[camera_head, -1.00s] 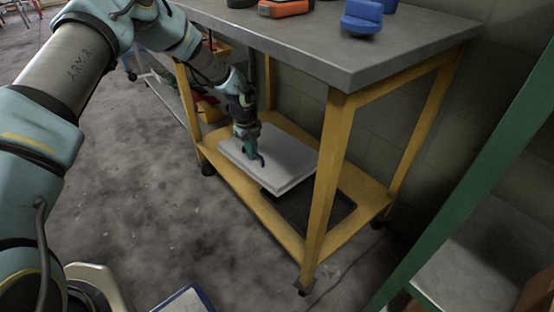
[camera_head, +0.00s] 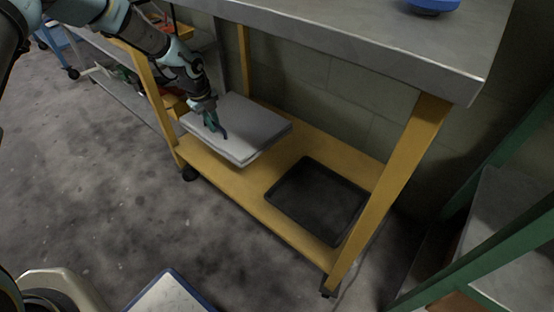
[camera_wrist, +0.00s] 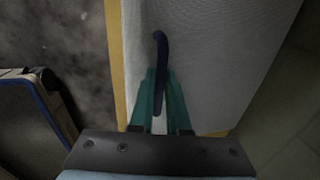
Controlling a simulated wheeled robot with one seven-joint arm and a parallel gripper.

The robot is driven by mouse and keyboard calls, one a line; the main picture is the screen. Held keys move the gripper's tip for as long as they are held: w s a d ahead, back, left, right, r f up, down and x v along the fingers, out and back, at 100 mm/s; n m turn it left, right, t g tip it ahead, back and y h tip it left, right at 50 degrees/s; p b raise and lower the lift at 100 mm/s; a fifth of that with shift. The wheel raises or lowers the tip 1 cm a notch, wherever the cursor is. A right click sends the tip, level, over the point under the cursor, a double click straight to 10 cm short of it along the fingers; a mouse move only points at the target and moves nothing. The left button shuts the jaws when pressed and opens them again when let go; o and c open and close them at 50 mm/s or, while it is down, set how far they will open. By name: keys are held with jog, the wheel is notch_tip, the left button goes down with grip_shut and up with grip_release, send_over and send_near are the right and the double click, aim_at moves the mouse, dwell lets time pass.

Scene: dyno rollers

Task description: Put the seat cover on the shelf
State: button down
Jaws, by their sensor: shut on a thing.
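The seat cover (camera_head: 255,128) looks like a flat, folded pale grey-white slab with layered edges. It is at the left part of the yellow bench's lower shelf (camera_head: 225,180); I cannot tell whether it rests fully on it or hangs just above. A dark blue curved strap or handle (camera_wrist: 160,62) rises over the cover. My gripper (camera_head: 213,118) points down at the cover's left part, its teal fingers shut on the blue strap. In the wrist view the fingers (camera_wrist: 160,95) close around that strap, and the pale cover (camera_wrist: 215,50) fills the middle.
A black tray (camera_head: 318,200) lies on the shelf to the right of the cover. The grey bench top (camera_head: 350,35) overhangs the shelf, and a yellow leg (camera_head: 390,190) stands at right. A green-framed rack (camera_head: 500,235) is far right. A blue-edged board (camera_head: 170,295) is at the bottom.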

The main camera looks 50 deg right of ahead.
jog(key=b, duration=0.2)
jog(key=shift+w+f+h+b, duration=0.1)
jog(key=shift+f+h+b, duration=0.2)
jog(key=shift+f, duration=0.05)
jog(key=shift+r+b, duration=0.3)
jog(key=shift+b, duration=0.45)
jog(key=b, duration=0.3)
send_over(222, 159)
jog(key=x, duration=0.3)
jog(key=a+x, duration=0.1)
jog(key=x, duration=0.2)
jog(key=a+x, duration=0.1)
jog(key=x, duration=0.2)
jog(key=shift+f, duration=0.6)
jog(key=c, duration=0.9)
grip_release()
